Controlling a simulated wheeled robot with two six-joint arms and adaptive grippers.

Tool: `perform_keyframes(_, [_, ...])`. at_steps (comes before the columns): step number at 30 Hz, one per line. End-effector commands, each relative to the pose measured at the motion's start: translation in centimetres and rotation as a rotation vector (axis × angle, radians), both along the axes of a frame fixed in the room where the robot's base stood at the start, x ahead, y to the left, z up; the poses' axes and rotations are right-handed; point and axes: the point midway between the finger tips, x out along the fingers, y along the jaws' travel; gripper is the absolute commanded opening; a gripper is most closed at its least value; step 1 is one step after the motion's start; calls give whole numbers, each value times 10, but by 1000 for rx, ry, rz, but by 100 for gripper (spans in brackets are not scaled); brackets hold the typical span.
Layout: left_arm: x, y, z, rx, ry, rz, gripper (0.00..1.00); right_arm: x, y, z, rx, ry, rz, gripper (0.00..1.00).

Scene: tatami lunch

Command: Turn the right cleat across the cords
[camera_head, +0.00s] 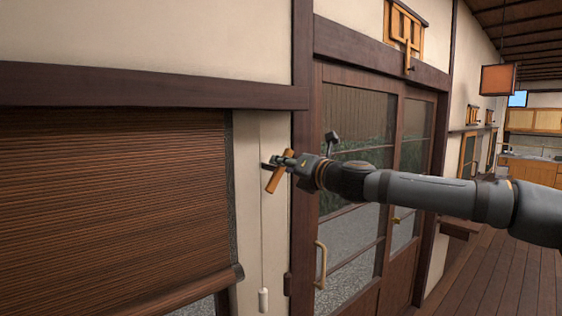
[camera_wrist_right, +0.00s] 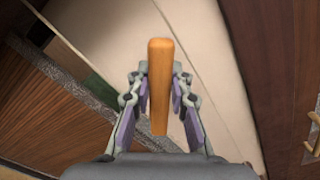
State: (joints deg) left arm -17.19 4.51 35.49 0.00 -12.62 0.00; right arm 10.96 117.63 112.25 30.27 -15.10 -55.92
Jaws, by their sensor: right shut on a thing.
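The right cleat is a small wooden bar (camera_head: 274,183) on the pale wall strip between the blind and the dark door post. It is tilted, its top end leaning right and its lower end left. In the right wrist view the cleat (camera_wrist_right: 160,85) stands between the two fingers. My right gripper (camera_head: 274,162) is shut on it, covering part of it. The thin pale cords (camera_head: 262,225) hang below the cleat down to a white pull (camera_head: 263,300). Where the cords pass the cleat is hidden by the gripper. My left gripper is out of view.
A lowered brown slatted blind (camera_head: 110,195) fills the left. A dark post (camera_head: 302,100) stands just right of the cleat. Glazed sliding doors (camera_head: 350,220) with a handle (camera_head: 321,265) lie behind my right arm. Open wooden floor (camera_head: 500,275) shows at right.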

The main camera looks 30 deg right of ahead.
Motion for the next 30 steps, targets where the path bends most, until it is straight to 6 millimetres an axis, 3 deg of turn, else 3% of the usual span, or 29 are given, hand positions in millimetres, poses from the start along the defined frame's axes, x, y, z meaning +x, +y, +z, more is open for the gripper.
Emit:
perform_keyframes(18, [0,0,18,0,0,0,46,1,-6,-8,582,47,0,0])
perform_keyframes(30, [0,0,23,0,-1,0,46,1,-7,-14,863,69,0,0])
